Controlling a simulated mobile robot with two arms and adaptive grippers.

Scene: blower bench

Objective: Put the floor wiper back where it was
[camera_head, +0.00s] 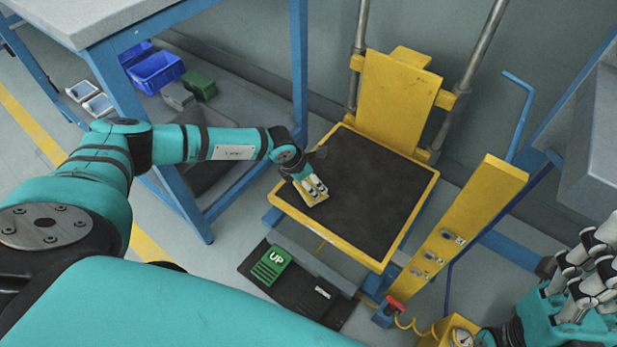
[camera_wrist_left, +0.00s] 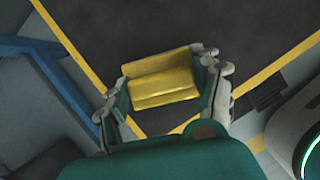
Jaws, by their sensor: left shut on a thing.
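My left gripper (camera_head: 314,190) is over the near left part of a yellow-framed lift platform (camera_head: 385,262) with a dark mat (camera_head: 372,185). It is shut on a yellow ridged piece (camera_wrist_left: 160,78), which spans between the fingers in the left wrist view. In the head view only a small part of this yellow piece (camera_head: 312,201) shows. I cannot tell whether it touches the mat. No long-handled floor wiper can be made out, and I cannot tell whether the yellow piece belongs to one. My right gripper (camera_head: 588,275) is at the lower right edge, fingers partly cut off.
A yellow post (camera_head: 460,225) with switches stands right of the platform. A green UP pedal (camera_head: 271,265) lies on the floor in front. A blue-legged bench (camera_head: 130,95) stands at the left, with blue bins (camera_head: 157,72) beneath. The rest of the mat is clear.

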